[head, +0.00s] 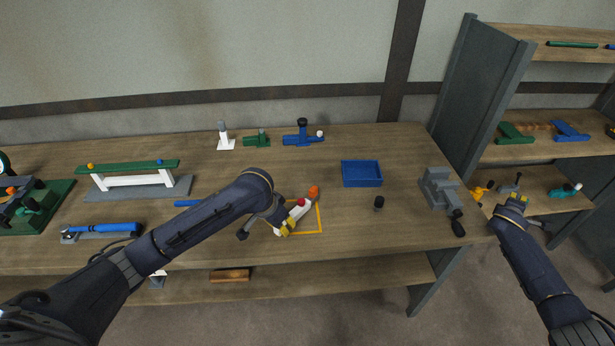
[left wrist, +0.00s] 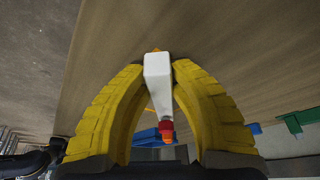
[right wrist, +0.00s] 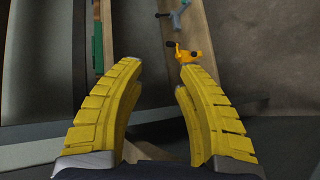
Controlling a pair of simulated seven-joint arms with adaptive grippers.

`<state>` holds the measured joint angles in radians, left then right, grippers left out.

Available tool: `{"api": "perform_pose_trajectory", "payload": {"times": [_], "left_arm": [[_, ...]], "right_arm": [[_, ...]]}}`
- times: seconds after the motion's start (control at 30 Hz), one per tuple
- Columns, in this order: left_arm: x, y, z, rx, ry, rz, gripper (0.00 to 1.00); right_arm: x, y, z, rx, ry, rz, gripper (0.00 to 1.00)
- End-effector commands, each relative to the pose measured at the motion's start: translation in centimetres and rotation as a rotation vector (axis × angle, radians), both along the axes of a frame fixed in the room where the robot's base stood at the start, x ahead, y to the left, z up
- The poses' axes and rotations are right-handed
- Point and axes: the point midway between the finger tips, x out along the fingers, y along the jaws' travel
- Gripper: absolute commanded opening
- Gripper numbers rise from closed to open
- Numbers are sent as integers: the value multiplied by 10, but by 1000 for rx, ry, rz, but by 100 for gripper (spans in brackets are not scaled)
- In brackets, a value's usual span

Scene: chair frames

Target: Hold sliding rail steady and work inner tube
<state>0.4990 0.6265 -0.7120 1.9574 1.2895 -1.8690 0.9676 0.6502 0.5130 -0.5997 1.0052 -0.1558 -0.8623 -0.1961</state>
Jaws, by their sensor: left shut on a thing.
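A white rail-like piece (head: 297,213) with a red knob (head: 300,202) and an orange end (head: 314,191) is at the yellow outlined square on the workbench. My left gripper (head: 286,226) is shut on it near its front end. In the left wrist view the white piece (left wrist: 158,78) sits between the yellow fingers, with the red knob (left wrist: 167,130) below. I cannot tell an inner tube apart from the rail. My right gripper (head: 517,199) is beyond the bench's right end, away from the rail. In the right wrist view its fingers (right wrist: 155,80) are open and empty.
The yellow outline (head: 321,222) surrounds the work spot. Clamps stand along the back. A shelf unit (head: 490,85) rises at the right.

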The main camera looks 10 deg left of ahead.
Motion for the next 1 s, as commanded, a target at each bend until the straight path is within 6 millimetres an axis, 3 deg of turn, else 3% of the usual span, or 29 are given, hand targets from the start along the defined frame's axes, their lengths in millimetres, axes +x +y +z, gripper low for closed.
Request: {"api": "perform_pose_trajectory", "payload": {"times": [0.3,0.57,0.83,1.0], "left_arm": [[-3,1,-4,5,9,-1,0],[-3,1,-4,5,9,-1,0],[-3,1,-4,5,9,-1,0],[-3,1,-4,5,9,-1,0]], "right_arm": [[46,80,77,-148,238,85,34],[57,140,139,-323,489,217,34],[47,263,129,-340,644,400,34],[29,346,128,-371,743,534,34]]}}
